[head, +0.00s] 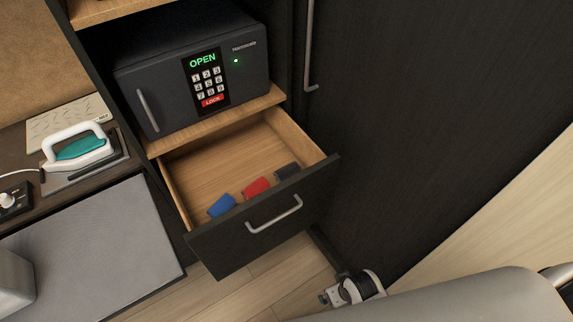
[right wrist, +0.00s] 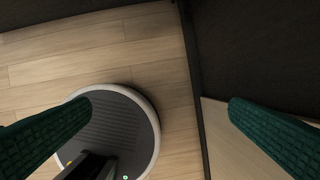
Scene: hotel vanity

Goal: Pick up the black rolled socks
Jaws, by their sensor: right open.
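The black rolled socks (head: 287,171) lie in the open drawer (head: 325,166), at the right end of a short row near the drawer's front. Beside them are a red roll (head: 256,187) and a blue roll (head: 222,205). My right gripper (head: 326,297) is low at the bottom of the head view, in front of and below the drawer, apart from the socks. The socks do not show in that view. My left gripper is not in view.
A dark safe (head: 160,75) with a lit OPEN display stands on the shelf above the drawer. The drawer front has a metal handle (head: 274,214). An iron (head: 77,146) rests on the left counter. A tall dark door panel (head: 420,110) stands right of the drawer.

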